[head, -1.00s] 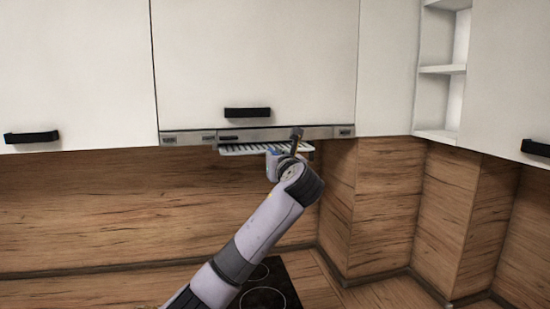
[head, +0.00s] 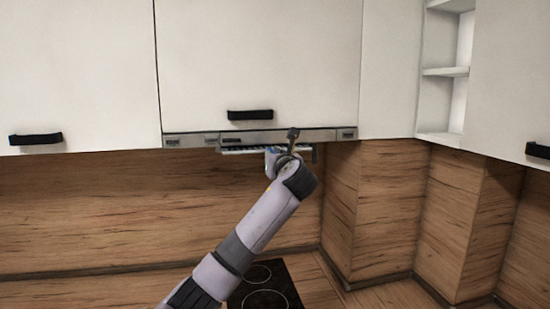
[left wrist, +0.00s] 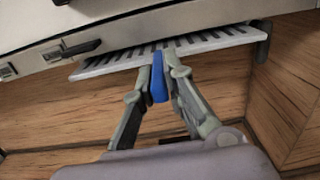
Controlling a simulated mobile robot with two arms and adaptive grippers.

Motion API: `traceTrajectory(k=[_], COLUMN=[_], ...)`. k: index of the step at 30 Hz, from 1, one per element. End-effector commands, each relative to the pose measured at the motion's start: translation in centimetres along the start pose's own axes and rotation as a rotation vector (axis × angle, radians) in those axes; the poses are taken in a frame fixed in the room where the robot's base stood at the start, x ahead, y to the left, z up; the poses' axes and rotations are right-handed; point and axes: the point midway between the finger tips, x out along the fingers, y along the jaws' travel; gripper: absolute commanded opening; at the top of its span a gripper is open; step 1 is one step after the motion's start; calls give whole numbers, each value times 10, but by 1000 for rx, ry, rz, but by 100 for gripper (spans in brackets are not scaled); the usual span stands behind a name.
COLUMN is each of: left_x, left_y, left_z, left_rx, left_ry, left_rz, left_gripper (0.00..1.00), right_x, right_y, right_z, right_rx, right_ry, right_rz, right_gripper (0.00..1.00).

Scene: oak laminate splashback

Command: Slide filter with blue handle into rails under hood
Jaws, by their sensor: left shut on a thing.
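The filter is a light slatted panel (left wrist: 112,60) with a blue handle (left wrist: 158,78) on its near edge. In the left wrist view my left gripper (left wrist: 158,68) is shut on the blue handle, one finger on each side. In the head view the filter (head: 238,151) shows as a thin strip just under the hood's metal front (head: 200,139). My left gripper (head: 273,155) is mostly hidden by its own wrist there. The rails are hard to make out; a dark grey bracket (left wrist: 262,40) stands at the filter's right end. My right gripper is not in view.
White cabinets with black handles (head: 250,114) hang above and beside the hood. A black hob (head: 268,287) lies on the counter below. Open corner shelves (head: 443,72) are at the right. The space before the wood splashback (head: 110,210) is clear.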

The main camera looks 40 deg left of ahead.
Motion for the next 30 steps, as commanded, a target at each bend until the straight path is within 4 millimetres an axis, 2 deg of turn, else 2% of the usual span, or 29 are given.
traceTrajectory(k=[7,17,18,27,30], left_x=[11,13,13,13,13], left_y=[0,0,0,0,0], left_z=[0,1,1,0,0], left_rx=[-1,-1,-1,-1,0], left_ry=[-2,-2,-2,0,0], left_rz=[0,0,0,0,0], left_gripper=[0,0,14,34,35], right_x=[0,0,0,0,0], right_y=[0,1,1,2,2], right_z=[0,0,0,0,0], right_rx=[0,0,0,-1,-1], right_ry=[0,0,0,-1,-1], right_rz=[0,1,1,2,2], right_gripper=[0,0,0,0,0])
